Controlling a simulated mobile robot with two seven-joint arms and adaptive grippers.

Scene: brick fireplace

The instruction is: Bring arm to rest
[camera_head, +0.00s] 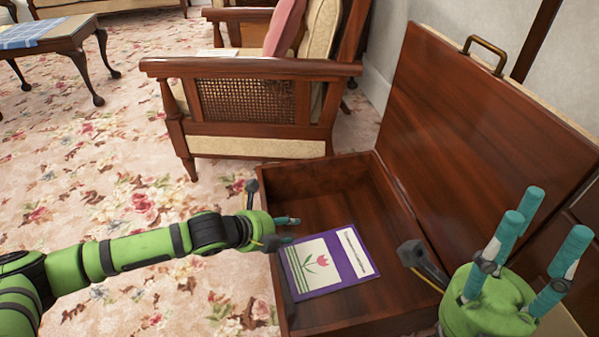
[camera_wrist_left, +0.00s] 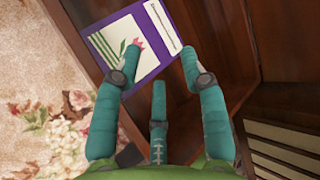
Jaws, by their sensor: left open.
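My left gripper (camera_head: 284,231) comes in from the left and hangs over the left edge of the open wooden box. In the left wrist view its teal fingers (camera_wrist_left: 160,65) are spread, with nothing held between them. A purple booklet (camera_head: 361,254) with a pink tulip on a pale panel lies flat in the box. It also shows just beyond my left fingertips in the wrist view (camera_wrist_left: 100,41). My right gripper (camera_head: 541,226) is at the lower right, fingers pointing up, apart and empty.
The wooden box (camera_head: 350,319) has its lid (camera_head: 475,130) raised at the right, with a brass handle (camera_head: 486,52). A cane-sided armchair (camera_head: 255,100) stands behind it. A low table (camera_head: 60,42) is at the far left. Floral carpet (camera_head: 110,195) is clear at the left.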

